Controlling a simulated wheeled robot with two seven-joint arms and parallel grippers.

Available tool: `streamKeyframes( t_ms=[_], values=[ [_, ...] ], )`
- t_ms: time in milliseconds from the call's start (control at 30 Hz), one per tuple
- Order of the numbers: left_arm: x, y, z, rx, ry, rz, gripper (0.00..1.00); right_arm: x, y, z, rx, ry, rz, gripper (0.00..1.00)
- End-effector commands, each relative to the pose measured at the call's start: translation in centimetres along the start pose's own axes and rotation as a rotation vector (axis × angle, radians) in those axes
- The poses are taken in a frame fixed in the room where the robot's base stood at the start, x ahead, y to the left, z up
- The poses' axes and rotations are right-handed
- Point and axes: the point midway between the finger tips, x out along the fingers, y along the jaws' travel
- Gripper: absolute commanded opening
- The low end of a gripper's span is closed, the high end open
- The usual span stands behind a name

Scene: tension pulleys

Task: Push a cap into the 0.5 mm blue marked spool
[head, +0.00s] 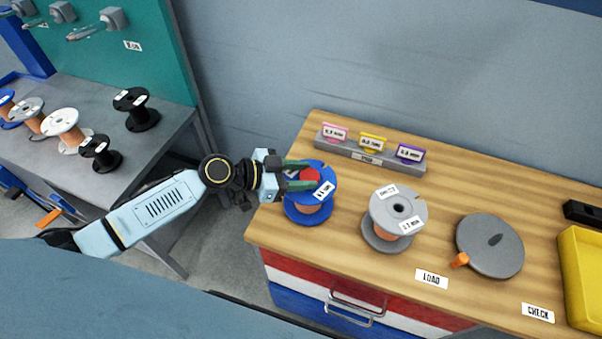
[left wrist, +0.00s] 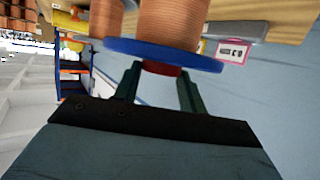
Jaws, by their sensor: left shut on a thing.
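The blue spool (head: 309,207), wound with copper wire, stands upright at the left end of the wooden bench, a white label on its top flange. A red cap (head: 309,176) is at the middle of that flange. My left gripper (head: 304,177) reaches in from the left, its green fingers shut on the cap. In the left wrist view, the red cap (left wrist: 162,69) sits between the fingertips against the blue flange (left wrist: 165,55). How deep the cap sits in the hole is hidden. My right gripper is not in view.
A grey spool (head: 395,218) stands to the right, then a grey disc (head: 490,246) with an orange knob. A holder (head: 370,153) with pink, yellow and purple tags lies behind. A yellow bin (head: 580,280) is at far right. Several spools stand on the left table (head: 150,160).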

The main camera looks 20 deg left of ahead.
Motion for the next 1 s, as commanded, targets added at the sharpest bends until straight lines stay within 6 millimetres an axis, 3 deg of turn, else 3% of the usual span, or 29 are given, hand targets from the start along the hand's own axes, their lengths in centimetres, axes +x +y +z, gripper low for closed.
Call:
streamKeyframes(
  t_ms=[33, 200, 567, 767, 1000],
  values=[
    [0.0, 0.3, 0.9, -0.005, -0.016, 0.006, 0.45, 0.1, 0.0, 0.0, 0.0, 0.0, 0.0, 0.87],
    [0.0, 0.3, 0.8, -0.005, -0.015, 0.005, 0.67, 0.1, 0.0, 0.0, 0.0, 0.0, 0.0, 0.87],
    [-0.3, 0.1, 0.7, -0.004, -0.012, 0.002, 0.67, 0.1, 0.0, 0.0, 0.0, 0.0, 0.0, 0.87],
    [-3.2, 0.1, 0.7, -0.001, -0.013, 0.003, 0.67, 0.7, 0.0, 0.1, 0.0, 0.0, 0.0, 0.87],
    [-8.8, 0.3, 0.8, -0.002, -0.014, 0.005, 0.67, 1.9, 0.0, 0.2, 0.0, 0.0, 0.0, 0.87]
  ],
)
